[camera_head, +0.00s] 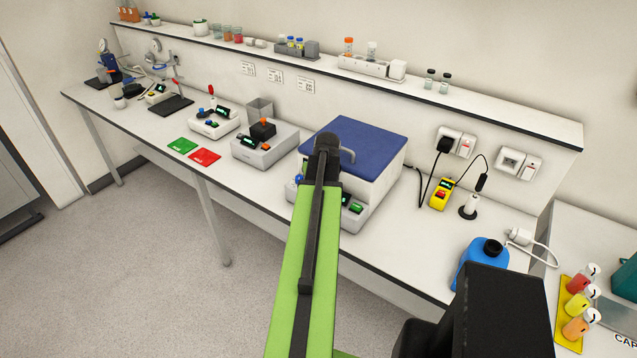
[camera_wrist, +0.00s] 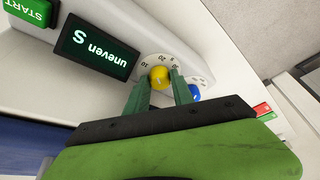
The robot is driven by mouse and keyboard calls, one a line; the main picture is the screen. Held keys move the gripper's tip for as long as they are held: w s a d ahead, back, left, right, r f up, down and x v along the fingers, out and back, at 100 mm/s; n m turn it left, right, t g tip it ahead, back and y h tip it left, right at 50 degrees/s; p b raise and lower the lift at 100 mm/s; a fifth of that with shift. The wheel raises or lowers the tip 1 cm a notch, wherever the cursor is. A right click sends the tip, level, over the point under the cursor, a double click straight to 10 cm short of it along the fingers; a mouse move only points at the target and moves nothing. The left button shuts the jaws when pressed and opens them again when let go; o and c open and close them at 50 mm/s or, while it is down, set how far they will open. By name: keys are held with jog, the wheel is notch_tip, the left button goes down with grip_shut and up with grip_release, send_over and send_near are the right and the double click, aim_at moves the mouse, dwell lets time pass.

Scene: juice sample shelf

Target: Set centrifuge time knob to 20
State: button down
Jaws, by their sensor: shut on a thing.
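The centrifuge (camera_head: 366,180) is a white box with a blue lid on the bench; my green arm hides part of its front. In the wrist view its panel shows a yellow knob (camera_wrist: 159,77) on a numbered dial, with a 10 legible on the left side. My gripper (camera_wrist: 162,88) has its two green fingers on either side of the yellow knob and is shut on it. A blue knob (camera_wrist: 194,92) sits just right of the fingers. A dark display (camera_wrist: 95,47) reads "uneven S", upside down. A green START button (camera_wrist: 28,10) is at the upper left.
Left of the centrifuge stand a grey device with a black top (camera_head: 263,140) and green and red cards (camera_head: 204,157). Right of it are a yellow meter (camera_head: 441,194) and a blue bottle (camera_head: 481,265). A shelf (camera_head: 440,95) runs along the wall above.

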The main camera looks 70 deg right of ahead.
jog(key=shift+s+d+n, duration=0.1)
jog(key=shift+s+n, duration=0.1)
jog(key=shift+n, duration=0.4)
jog(key=shift+d+t, duration=0.1)
jog(key=shift+t, duration=0.2)
jog(key=c, duration=1.1)
grip_release()
jog(key=shift+s, duration=0.1)
jog(key=shift+c, duration=0.2)
jog(key=p+v, duration=1.6)
jog(key=v, duration=0.1)
jog(key=shift+d+r, duration=0.1)
jog(key=shift+r, duration=0.25)
